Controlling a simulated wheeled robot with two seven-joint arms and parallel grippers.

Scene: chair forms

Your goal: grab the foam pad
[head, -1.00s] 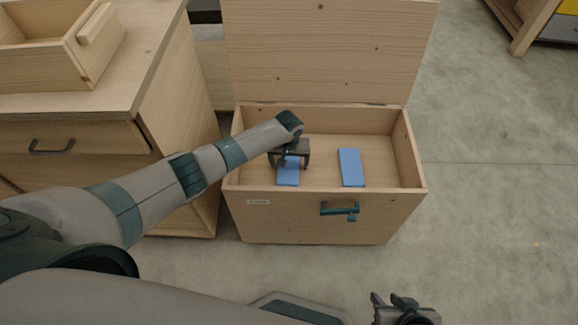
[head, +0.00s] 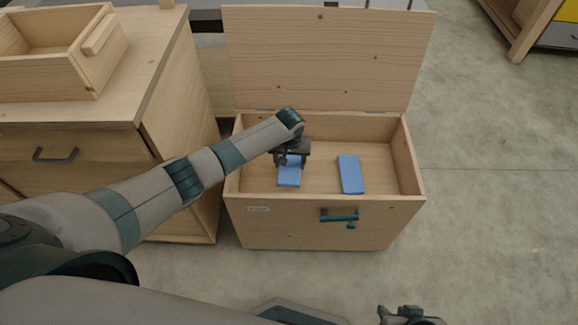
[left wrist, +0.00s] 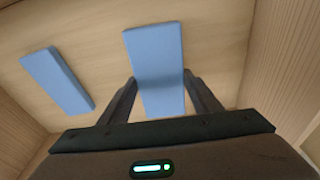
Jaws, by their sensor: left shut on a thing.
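Two blue foam pads are in the open wooden chest (head: 325,222). My left gripper (head: 291,162) reaches down into the chest and is shut on the left pad (head: 289,180). In the left wrist view this pad (left wrist: 154,55) lies between the two fingers (left wrist: 160,98). I cannot tell clearly how far it is above the chest floor. The second pad (head: 351,174) lies to the right on the chest floor, apart from the gripper; it also shows in the left wrist view (left wrist: 57,80). My right gripper (head: 408,314) is at the bottom edge, partly cut off; its opening is unclear.
The chest lid (head: 325,60) stands raised at the back. A wooden cabinet (head: 75,185) stands close on the left, with a wooden tray (head: 60,70) on top. The chest walls surround my left gripper. The floor (head: 500,200) to the right is clear.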

